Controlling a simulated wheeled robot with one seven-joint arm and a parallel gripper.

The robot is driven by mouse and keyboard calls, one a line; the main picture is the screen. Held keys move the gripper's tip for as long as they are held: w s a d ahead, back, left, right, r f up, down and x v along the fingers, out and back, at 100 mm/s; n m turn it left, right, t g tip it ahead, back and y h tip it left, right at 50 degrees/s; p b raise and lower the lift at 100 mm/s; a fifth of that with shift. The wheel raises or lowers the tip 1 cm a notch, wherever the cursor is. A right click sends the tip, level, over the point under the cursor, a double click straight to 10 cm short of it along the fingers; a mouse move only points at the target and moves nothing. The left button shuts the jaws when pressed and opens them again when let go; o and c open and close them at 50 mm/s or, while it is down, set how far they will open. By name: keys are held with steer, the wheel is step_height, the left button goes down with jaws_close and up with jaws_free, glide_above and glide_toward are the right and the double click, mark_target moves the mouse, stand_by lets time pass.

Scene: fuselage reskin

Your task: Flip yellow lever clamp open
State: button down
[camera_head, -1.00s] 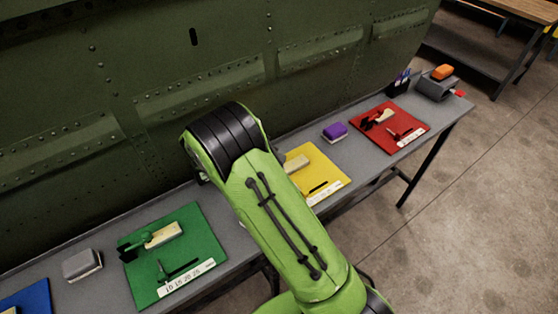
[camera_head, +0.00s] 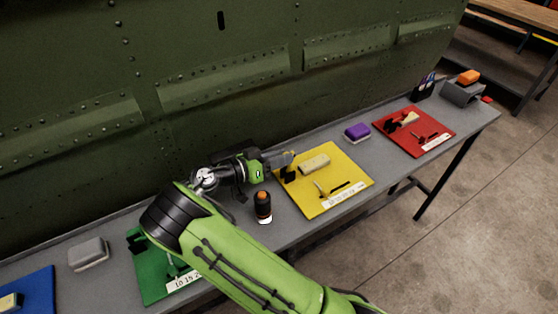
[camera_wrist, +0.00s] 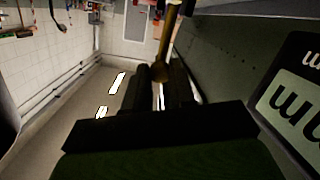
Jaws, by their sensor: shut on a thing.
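The yellow mat (camera_head: 345,195) lies on the grey bench. At its left edge is the yellow lever clamp with a dark base (camera_head: 289,176); its yellow lever (camera_head: 290,154) is partly hidden by my gripper (camera_head: 282,161). In the wrist view the yellow-brown lever (camera_wrist: 167,45) stands between the two dark fingers of my gripper (camera_wrist: 162,78), which are shut on it. The clamp's base is hidden in the wrist view. I cannot tell the lever's exact angle.
A pale block (camera_head: 314,164) and a small T-shaped tool (camera_head: 322,190) lie on the yellow mat. A dark, orange-topped bottle (camera_head: 263,207) stands just left of the mat. A purple block (camera_head: 357,132) and red mat (camera_head: 425,130) lie right. The green fuselage wall (camera_head: 200,120) rises behind.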

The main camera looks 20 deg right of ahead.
stand_by(0.4)
steer(key=c, duration=0.9)
jaws_free()
steer(key=shift+c, duration=0.2)
steer(key=p+v, duration=0.2)
steer(key=v, duration=1.3)
steer(key=shift+a, duration=0.4)
steer(key=shift+s, duration=0.15)
